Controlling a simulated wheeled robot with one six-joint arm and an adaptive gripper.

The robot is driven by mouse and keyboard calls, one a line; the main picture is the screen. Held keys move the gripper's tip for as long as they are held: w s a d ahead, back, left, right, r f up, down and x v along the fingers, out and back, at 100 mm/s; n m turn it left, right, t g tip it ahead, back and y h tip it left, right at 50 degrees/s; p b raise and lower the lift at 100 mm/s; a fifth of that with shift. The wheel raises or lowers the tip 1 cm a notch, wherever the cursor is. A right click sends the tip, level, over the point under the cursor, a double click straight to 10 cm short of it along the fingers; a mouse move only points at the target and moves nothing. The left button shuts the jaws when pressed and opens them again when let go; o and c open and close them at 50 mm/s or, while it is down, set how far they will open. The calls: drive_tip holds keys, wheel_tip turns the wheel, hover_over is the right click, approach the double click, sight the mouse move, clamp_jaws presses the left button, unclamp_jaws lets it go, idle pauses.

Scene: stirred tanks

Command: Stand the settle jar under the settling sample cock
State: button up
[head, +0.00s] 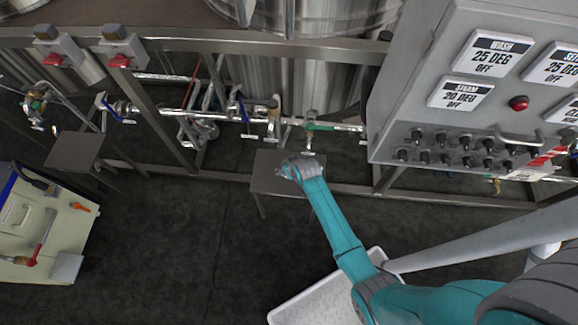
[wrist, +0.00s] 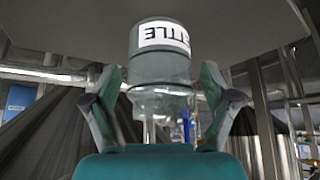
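The settle jar (wrist: 160,52) shows in the wrist view, which is upside down. It is clear, with a white label whose visible letters read "ETTLE". Its base meets a grey plate (wrist: 75,22), so it appears upright on it. My gripper (wrist: 160,85) has one finger on each side of the jar, with a small gap at both sides. In the head view my gripper (head: 288,168) is over the small stand (head: 262,184), and the jar is not clearly visible. A cock with a green handle (head: 318,127) is just behind; I cannot tell which cock is the settling one.
A pipe with blue-handled valves (head: 240,106) runs along the steel frame. Another small stand (head: 75,150) is at left. A control cabinet (head: 400,90) juts out at right. A cream cart (head: 60,235) is at lower left, and a white tray (head: 310,300) is below my arm. Floor between is clear.

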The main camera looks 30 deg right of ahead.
drive_tip(key=v, duration=1.2)
drive_tip(key=shift+r, duration=0.15)
drive_tip(key=s+a+r+t, duration=0.2)
drive_tip(key=s+r, duration=0.1)
drive_tip(key=s, duration=0.7)
drive_tip(key=s+a+r+t, duration=0.2)
drive_tip(key=s+r, duration=0.1)
drive_tip(key=s, duration=0.6)
drive_tip(key=s+a+r+t, duration=0.1)
drive_tip(key=s+r+t, duration=0.1)
drive_tip(key=s+r, duration=0.7)
drive_tip(key=shift+a+r, duration=0.2)
drive_tip(key=shift+r, duration=0.25)
drive_tip(key=shift+o, duration=0.3)
drive_tip(key=s+r+t, duration=0.2)
drive_tip(key=s+r, duration=0.3)
drive_tip(key=r, duration=0.5)
drive_tip(key=shift+a+n, duration=0.25)
drive_tip(key=shift+n, duration=0.05)
